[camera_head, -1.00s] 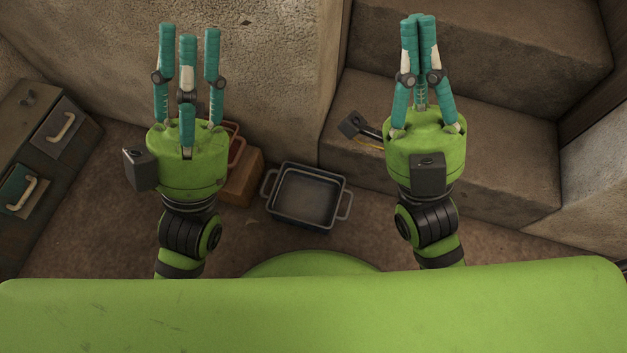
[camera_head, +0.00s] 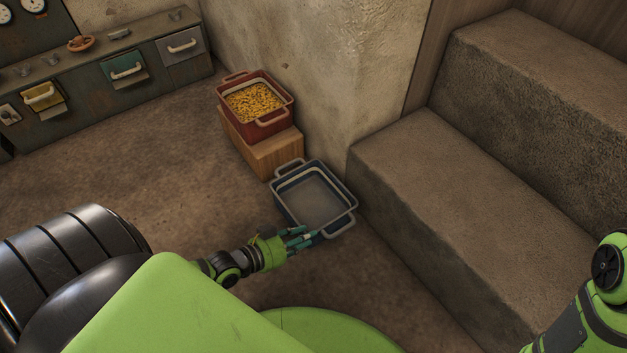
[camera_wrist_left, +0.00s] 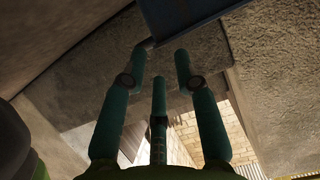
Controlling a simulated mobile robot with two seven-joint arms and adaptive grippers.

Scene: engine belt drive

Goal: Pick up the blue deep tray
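The blue deep tray (camera_head: 292,210) sits on the floor in the head view, at the foot of the wall and steps. It looks empty, with a pale band inside its rim and a handle at each end. My left gripper (camera_head: 301,238) is low beside its near side, close to the near handle (camera_head: 341,226). I cannot tell whether the fingers touch the tray. In the left wrist view the fingers (camera_wrist_left: 160,70) are spread with nothing between them, and the tray's blue side (camera_wrist_left: 185,14) shows just beyond them at the top. My right gripper is out of view.
A red tray (camera_head: 285,123) full of yellow pieces stands on a wooden block (camera_head: 275,155) just behind the blue tray. Stone steps (camera_head: 430,210) rise at the right. A drawer cabinet (camera_head: 95,100) stands far left. The floor (camera_head: 140,165) left of the tray is clear.

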